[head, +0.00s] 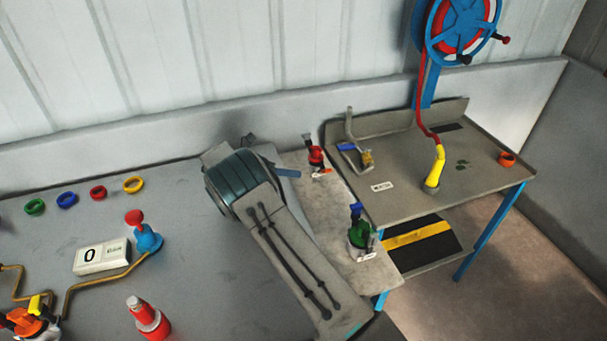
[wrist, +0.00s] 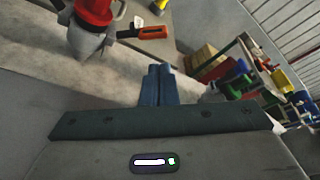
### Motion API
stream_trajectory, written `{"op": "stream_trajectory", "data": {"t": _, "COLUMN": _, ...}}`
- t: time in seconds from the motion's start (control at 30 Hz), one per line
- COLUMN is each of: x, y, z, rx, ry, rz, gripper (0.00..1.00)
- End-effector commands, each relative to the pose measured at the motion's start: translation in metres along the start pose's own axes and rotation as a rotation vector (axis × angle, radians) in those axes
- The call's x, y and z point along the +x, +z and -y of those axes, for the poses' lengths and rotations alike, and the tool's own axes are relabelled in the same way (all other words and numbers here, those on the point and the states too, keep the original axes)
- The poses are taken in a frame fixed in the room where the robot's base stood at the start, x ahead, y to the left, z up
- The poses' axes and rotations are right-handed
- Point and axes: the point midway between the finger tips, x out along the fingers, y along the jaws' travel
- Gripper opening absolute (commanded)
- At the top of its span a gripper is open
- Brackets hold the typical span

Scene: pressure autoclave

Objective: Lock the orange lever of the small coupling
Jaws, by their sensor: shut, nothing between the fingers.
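The small coupling (head: 315,156), red on top with a grey body, stands on the grey bench strip beyond my gripper. In the wrist view the coupling (wrist: 90,40) is at the upper left, its top cut off by the frame edge. Its orange lever (wrist: 152,32) sticks out sideways to the right from the body. The lever is tiny in the head view, so its exact angle is unclear there. My gripper (wrist: 158,70) is shut and empty, its blue fingers together. In the head view the gripper (head: 297,174) is just left of the coupling, apart from it.
A green coupling with a blue lever (head: 360,232) stands nearer on the same strip. A side table (head: 440,195) holds a bent grey pipe (head: 355,140) and a yellow nozzle (head: 435,168) on a red hose. Coloured rings and an orange coupling (head: 25,322) are at left.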

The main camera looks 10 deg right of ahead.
Motion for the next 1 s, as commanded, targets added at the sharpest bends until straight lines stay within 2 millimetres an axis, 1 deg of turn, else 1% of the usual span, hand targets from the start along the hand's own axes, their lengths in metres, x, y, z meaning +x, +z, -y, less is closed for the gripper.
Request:
{"op": "stream_trajectory", "data": {"t": 0.03, "x": 0.009, "y": 0.002, "z": 0.002, "rx": -0.001, "ry": -0.005, "rz": -0.001, "gripper": 0.00}}
{"op": "stream_trajectory", "data": {"t": 0.3, "x": 0.058, "y": 0.002, "z": 0.003, "rx": -0.001, "ry": -0.003, "rz": -0.002, "gripper": 0.00}}
{"op": "stream_trajectory", "data": {"t": 0.4, "x": 0.072, "y": 0.001, "z": 0.002, "rx": 0.000, "ry": -0.003, "rz": -0.002, "gripper": 0.00}}
{"op": "stream_trajectory", "data": {"t": 0.5, "x": 0.082, "y": 0.001, "z": 0.002, "rx": 0.000, "ry": -0.002, "rz": -0.001, "gripper": 0.00}}
{"op": "stream_trajectory", "data": {"t": 0.67, "x": 0.088, "y": 0.000, "z": 0.001, "rx": 0.000, "ry": -0.001, "rz": -0.001, "gripper": 0.00}}
{"op": "stream_trajectory", "data": {"t": 1.0, "x": 0.089, "y": 0.000, "z": 0.001, "rx": -0.001, "ry": -0.002, "rz": -0.002, "gripper": 0.00}}
